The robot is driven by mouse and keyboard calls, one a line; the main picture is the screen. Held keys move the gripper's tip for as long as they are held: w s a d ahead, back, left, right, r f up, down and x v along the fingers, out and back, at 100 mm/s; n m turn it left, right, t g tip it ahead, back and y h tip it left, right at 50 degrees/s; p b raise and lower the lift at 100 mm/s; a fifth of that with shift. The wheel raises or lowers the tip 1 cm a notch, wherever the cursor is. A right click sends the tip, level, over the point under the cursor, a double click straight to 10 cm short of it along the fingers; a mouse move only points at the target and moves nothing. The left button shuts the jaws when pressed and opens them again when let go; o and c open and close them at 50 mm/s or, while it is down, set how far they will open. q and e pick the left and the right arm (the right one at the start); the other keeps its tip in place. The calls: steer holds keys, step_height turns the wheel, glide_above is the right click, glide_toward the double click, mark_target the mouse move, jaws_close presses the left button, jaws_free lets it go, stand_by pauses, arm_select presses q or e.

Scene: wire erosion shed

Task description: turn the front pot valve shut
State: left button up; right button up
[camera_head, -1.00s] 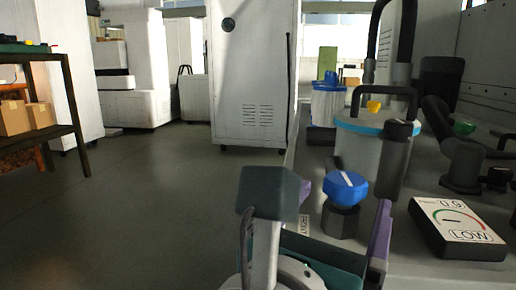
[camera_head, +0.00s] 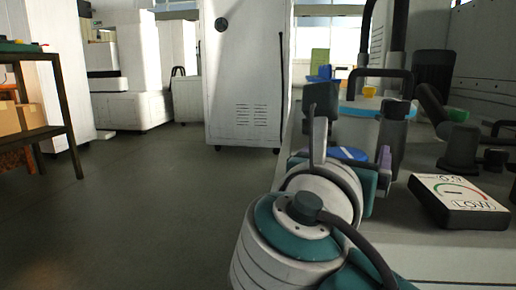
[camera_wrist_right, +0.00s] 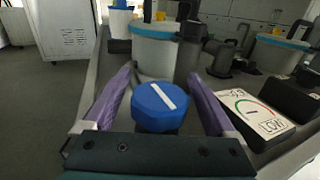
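The front pot valve has a blue knob (camera_wrist_right: 160,106) with a white line across its top. In the right wrist view the line runs from upper left to lower right. In the head view the blue knob (camera_head: 347,153) is mostly hidden behind my right wrist. My right gripper (camera_wrist_right: 160,95) is open, with one purple finger on each side of the knob; whether either touches it I cannot tell. In the head view a purple finger of my right gripper (camera_head: 385,160) shows right of the knob. My left gripper is not in view.
A gauge box (camera_head: 460,200) reading LOW lies on the bench right of the valve. A white cabinet (camera_head: 245,75) stands beyond the bench.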

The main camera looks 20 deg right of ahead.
steer(key=c, duration=1.3)
steer(key=shift+o, duration=0.2)
steer(key=shift+s+m+g+h+p, duration=0.1)
steer(key=shift+m+g+h+p, duration=0.4)
steer(key=shift+m+g, duration=0.15)
steer(key=shift+s+d+g, duration=0.1)
steer(key=shift+g, duration=0.25)
steer(key=o, duration=1.4)
steer(key=shift+c, duration=0.2)
steer(key=shift+s+a, duration=0.15)
steer(key=shift+a, duration=0.2)
steer(key=p+v, duration=0.3)
steer(key=v, duration=0.6)
steer(key=shift+s+a+f, duration=0.1)
steer(key=shift+f, duration=0.1)
